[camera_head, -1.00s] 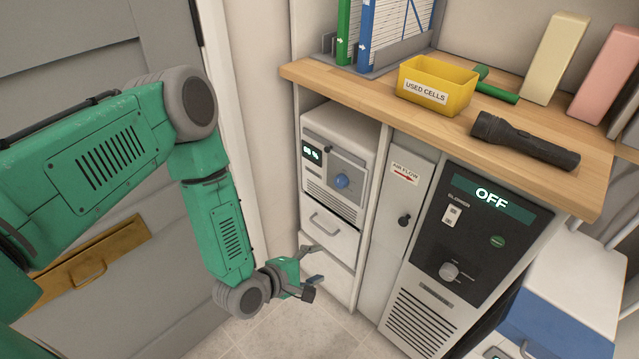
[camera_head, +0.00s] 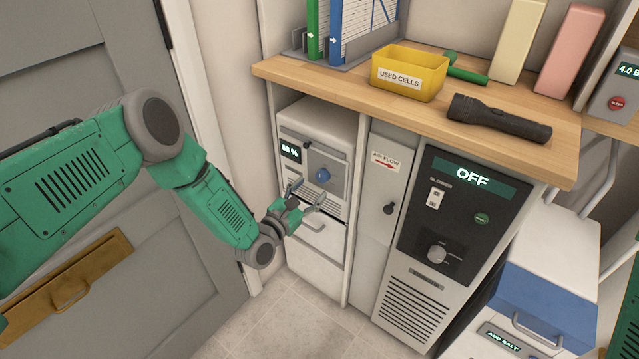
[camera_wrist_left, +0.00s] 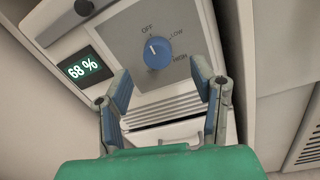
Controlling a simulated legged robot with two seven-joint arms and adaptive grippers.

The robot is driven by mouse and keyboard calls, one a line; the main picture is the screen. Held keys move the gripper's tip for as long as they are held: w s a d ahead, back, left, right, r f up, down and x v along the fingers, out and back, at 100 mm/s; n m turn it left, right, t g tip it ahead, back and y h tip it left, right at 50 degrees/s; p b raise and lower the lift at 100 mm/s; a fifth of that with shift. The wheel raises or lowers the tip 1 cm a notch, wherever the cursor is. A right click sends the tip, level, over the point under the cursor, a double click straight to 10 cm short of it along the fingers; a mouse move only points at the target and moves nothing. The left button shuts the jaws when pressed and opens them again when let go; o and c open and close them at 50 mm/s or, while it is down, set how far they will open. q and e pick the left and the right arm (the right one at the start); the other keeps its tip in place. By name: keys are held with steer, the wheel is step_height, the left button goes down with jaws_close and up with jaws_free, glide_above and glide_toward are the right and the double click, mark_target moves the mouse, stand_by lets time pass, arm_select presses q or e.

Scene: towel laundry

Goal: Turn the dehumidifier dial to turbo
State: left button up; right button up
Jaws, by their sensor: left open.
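The dehumidifier (camera_head: 318,128) is a white unit in the left bay under the wooden counter. Its display (camera_wrist_left: 84,66) reads 68 %. Its round blue dial (camera_head: 322,175) sits on a grey panel. My left gripper (camera_head: 307,192) is open and empty, just in front of and below the dial. In the wrist view its fingers (camera_wrist_left: 161,84) stand either side below the dial, apart from it. My right gripper is out of view.
A dark blower panel (camera_head: 462,215) reading OFF is to the right, past a narrow air flow panel (camera_head: 388,160). On the counter (camera_head: 420,112) are a yellow used cells bin (camera_head: 408,72) and a flashlight (camera_head: 498,118). A grey door (camera_head: 95,60) is at left.

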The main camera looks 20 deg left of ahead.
mark_target(320, 179)
arm_select(q)
steer(key=x, duration=0.3)
steer(key=shift+w+a+f+b, duration=0.1)
steer(key=shift+w+b, duration=0.2)
steer(key=shift+w, duration=0.55)
steer(key=shift+d, duration=0.2)
steer(key=c, duration=1.1)
steer(key=shift+c, duration=0.2)
